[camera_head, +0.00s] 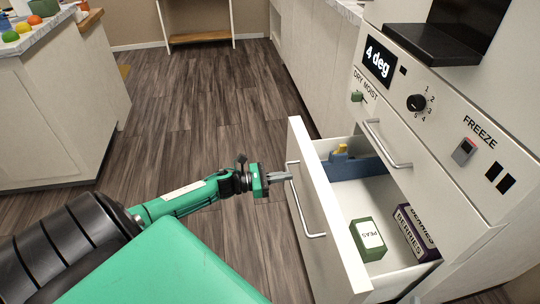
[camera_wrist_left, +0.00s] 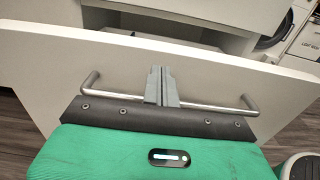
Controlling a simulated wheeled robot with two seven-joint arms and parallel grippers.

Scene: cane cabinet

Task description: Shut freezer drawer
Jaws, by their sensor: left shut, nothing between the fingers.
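The freezer drawer (camera_head: 318,225) stands pulled out of the white cabinet in the head view, with its front panel toward my left arm. A metal bar handle (camera_head: 304,205) runs along that front; it also shows in the left wrist view (camera_wrist_left: 215,108). My left gripper (camera_head: 290,176) is shut and empty at the drawer front, near the handle's far end in the head view. In the left wrist view its fingers (camera_wrist_left: 160,72) overlap the handle bar. I cannot tell whether they touch the panel. My right gripper is not in view.
Inside the drawer are a green peas box (camera_head: 367,238), a purple-and-white berries box (camera_head: 413,232) and a blue item (camera_head: 352,167). Above it is a closed drawer with a handle (camera_head: 388,143), a knob (camera_head: 417,103) and a freeze switch (camera_head: 465,150). The wood floor (camera_head: 200,110) is clear.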

